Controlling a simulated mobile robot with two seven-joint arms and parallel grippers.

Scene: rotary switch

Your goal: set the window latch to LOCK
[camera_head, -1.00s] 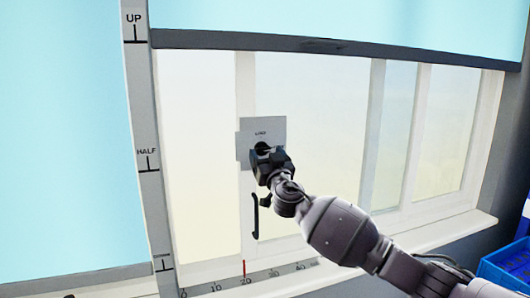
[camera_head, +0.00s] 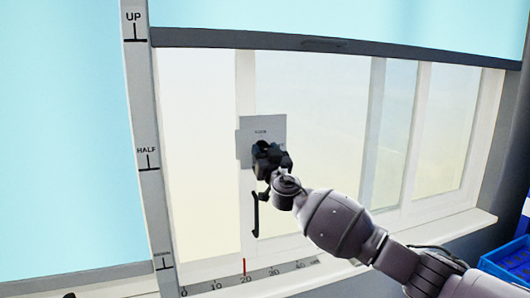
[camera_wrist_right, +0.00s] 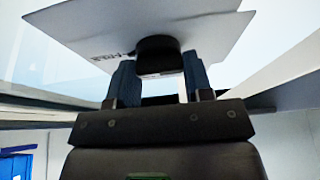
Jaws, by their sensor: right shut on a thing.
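The window latch is a dark round knob on a grey square plate (camera_head: 247,136) fixed to the window frame. In the head view the right gripper (camera_head: 262,150) covers most of the knob. In the right wrist view the dark knob (camera_wrist_right: 158,54) sits between the two blue fingers of my right gripper (camera_wrist_right: 158,80), which is shut on it. Small lettering shows on the plate (camera_wrist_right: 90,45), but it is too small and blurred to read surely. The latch's pointer setting is hidden.
A dark vertical handle (camera_head: 256,214) is on the frame below the plate. A ruled scale (camera_head: 245,279) with a red mark runs along the sill. A blind bar (camera_head: 320,45) crosses the top. Blue crates (camera_head: 508,262) stand at the lower right.

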